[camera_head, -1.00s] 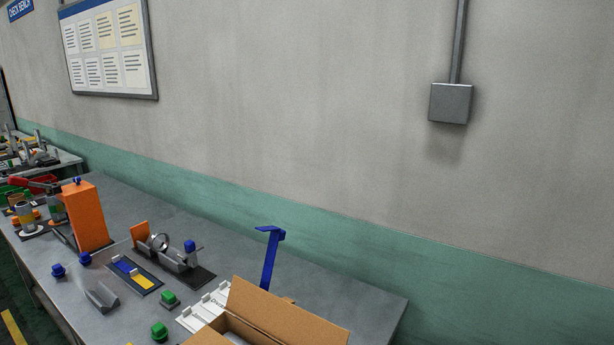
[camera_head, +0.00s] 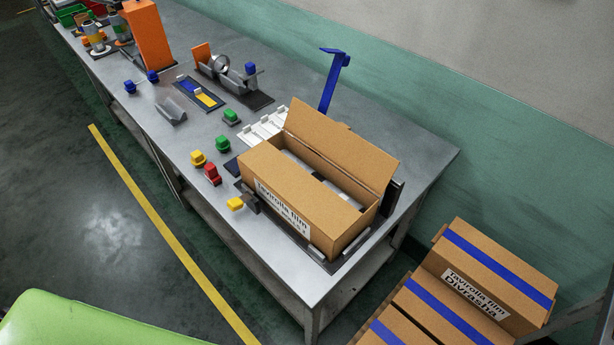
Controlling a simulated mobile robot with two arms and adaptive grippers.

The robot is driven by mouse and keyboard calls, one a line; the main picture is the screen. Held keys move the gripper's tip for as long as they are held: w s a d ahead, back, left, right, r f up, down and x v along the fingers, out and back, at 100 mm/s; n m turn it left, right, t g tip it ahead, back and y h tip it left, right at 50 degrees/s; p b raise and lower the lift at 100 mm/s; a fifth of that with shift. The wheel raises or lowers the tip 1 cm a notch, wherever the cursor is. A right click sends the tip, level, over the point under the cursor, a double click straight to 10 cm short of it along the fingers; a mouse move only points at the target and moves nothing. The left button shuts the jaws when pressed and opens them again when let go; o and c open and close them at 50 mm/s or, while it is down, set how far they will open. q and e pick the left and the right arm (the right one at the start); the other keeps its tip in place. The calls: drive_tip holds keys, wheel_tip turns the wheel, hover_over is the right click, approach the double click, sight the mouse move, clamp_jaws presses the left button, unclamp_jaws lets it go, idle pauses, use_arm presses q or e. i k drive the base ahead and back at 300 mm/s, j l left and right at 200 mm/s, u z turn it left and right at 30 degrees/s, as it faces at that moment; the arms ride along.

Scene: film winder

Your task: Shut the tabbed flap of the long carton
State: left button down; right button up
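The long carton (camera_head: 270,197) stands near the right end of the metal workbench, with a white label on its front side. Its long flap (camera_head: 339,146) stands up along the far side, tilted back, so the carton is open. Pale, rounded contents (camera_head: 330,192) show partly inside. I cannot make out the tab on the flap clearly. Neither of my grippers shows in the head view.
A blue upright post (camera_head: 330,82) stands behind the carton, and a dark bracket (camera_head: 392,199) at its right end. Coloured blocks, including a red one (camera_head: 212,174), lie left of it. Taped cartons (camera_head: 492,280) are stacked at the lower right. The floor (camera_head: 70,210) in front is clear.

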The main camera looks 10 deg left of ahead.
sight(370, 166)
drive_tip(key=j+z, duration=0.4)
drive_tip(key=k+j+z, duration=0.15)
drive_tip(key=j+z, duration=0.25)
drive_tip(key=k+j+z, duration=0.15)
drive_tip(key=j+z, duration=0.25)
